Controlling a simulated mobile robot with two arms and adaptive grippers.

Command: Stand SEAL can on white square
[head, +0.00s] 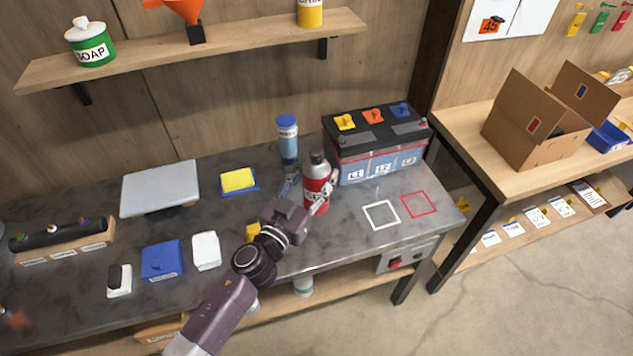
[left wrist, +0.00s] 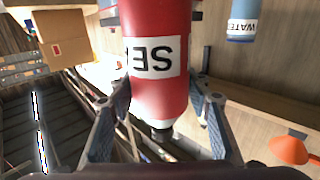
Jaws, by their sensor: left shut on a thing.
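The SEAL can (head: 317,192) is red with a white label band and a grey top. It stands upright in the head view, left of the white square (head: 381,214) outlined on the grey bench. My left gripper (head: 310,188) is shut on it, with a finger on each side. In the left wrist view the can (left wrist: 155,95) fills the middle between the fingers (left wrist: 155,112), and part of its label reads "SE". I cannot tell whether its base touches the bench. The white square is empty. My right gripper is not in view.
A battery (head: 375,150) stands close behind the can and the squares. A blue WATER bottle (head: 287,140) stands behind the can to the left. A red outlined square (head: 416,204) lies right of the white one, near the bench's right edge. The bench around both squares is clear.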

